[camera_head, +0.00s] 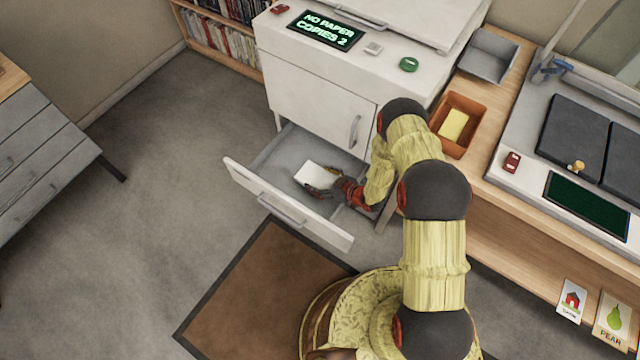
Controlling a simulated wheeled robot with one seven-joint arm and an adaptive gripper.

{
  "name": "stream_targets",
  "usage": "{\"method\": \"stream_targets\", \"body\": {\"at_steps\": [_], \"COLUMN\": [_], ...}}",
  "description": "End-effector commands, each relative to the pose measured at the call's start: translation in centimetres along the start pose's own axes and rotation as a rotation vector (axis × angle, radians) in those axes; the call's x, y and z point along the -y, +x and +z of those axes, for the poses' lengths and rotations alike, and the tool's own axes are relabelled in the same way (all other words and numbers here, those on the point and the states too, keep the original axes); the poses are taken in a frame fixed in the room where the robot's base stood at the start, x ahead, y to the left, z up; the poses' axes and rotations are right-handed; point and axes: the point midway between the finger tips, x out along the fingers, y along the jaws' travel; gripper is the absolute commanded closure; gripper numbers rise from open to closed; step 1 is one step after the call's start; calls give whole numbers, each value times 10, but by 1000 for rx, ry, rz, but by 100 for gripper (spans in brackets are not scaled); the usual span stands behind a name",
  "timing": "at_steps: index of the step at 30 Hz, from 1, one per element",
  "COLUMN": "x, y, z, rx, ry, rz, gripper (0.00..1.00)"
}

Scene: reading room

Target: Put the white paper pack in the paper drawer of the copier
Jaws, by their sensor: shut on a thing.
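The white paper pack (314,174) is in my gripper (325,183), which is shut on it. The pack shows over the open paper drawer (262,178) at the bottom of the copier (315,103). Whether the pack touches the drawer floor or is held just above it, I cannot tell. My gripper reaches in from the right and hides part of the drawer's right side. The drawer is pulled out toward the front left, and no other thing shows in it. The copier's display (325,28) reads "NO PAPER COPIES 2".
A wooden counter (480,190) on the right holds an orange tray (440,138) with a yellow block (453,125), and a grey tray (487,56). A brown mat (255,290) lies in front of the drawer. A grey drawer cabinet (40,150) stands left, with clear carpet between.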

Motion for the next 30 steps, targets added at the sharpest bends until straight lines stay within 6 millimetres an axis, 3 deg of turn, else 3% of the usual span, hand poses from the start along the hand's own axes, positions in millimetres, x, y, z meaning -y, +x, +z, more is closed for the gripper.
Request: {"method": "stream_targets", "body": {"at_steps": [5,16,17,26,30], "x": [0,0,0,0,0], "y": [13,14,14,14,14], "z": [26,28,29,28,28], "rx": [0,0,1,2,2], "ry": [0,0,1,1,1], "rz": [0,1,1,1,1], "gripper": [59,59,23,6,5]}}
